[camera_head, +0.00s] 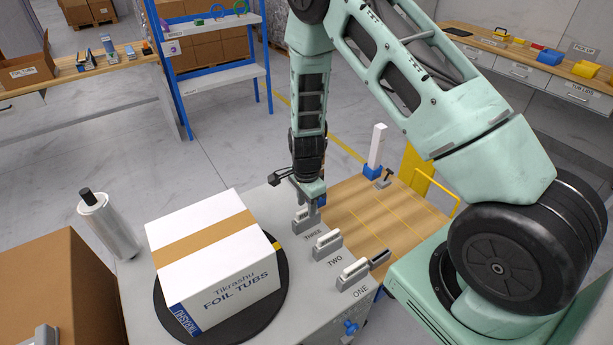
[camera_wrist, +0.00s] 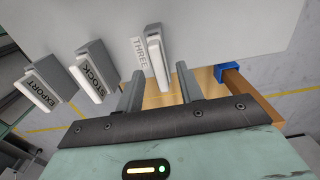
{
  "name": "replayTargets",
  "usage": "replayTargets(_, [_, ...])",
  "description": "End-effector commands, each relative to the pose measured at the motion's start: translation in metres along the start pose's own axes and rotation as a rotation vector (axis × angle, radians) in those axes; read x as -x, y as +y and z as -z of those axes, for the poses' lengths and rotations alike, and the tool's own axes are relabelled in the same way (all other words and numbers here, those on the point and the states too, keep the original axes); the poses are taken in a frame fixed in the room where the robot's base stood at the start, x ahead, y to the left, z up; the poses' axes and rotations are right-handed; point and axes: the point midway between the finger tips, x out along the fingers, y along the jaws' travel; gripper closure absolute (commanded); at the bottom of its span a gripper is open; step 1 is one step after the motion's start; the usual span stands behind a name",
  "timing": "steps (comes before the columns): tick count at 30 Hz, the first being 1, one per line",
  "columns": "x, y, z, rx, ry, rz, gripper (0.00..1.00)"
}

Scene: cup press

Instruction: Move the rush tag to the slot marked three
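No tag with a readable RUSH label shows. The slot marked three (camera_wrist: 140,53) has a grey holder with a pale upright piece (camera_wrist: 155,58) in it, seen nearly edge-on, its face unreadable. My gripper (camera_wrist: 161,70) is open, its two fingers on either side of this piece; I cannot tell whether they touch it. In the head view my gripper (camera_head: 309,203) is low over the slot three holder (camera_head: 301,224) and partly hides it. A STOCK tag (camera_wrist: 94,76) and an EXPORT tag (camera_wrist: 40,89) stand in the neighbouring holders. The head view shows holders at TWO (camera_head: 327,246) and ONE (camera_head: 354,275).
A white Foil Tubs box (camera_head: 215,255) stands on a black round plate (camera_head: 270,305) left of the holders. A foil-like roll (camera_head: 108,228) stands at the far left. A dark grey bar (camera_head: 379,259) lies beside slot ONE. A wooden board (camera_head: 365,220) lies right of the holders.

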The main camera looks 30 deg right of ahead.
Motion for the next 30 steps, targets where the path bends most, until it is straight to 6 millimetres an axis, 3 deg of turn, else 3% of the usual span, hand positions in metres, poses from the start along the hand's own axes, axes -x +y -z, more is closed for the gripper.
replayTargets(18, [0.128, 0.000, -0.001, 0.001, -0.002, 0.005, 0.63])
replayTargets(24, [0.151, 0.000, -0.001, 0.000, -0.001, 0.001, 0.63])
replayTargets(30, [0.156, 0.000, 0.000, -0.001, -0.001, 0.000, 0.63])
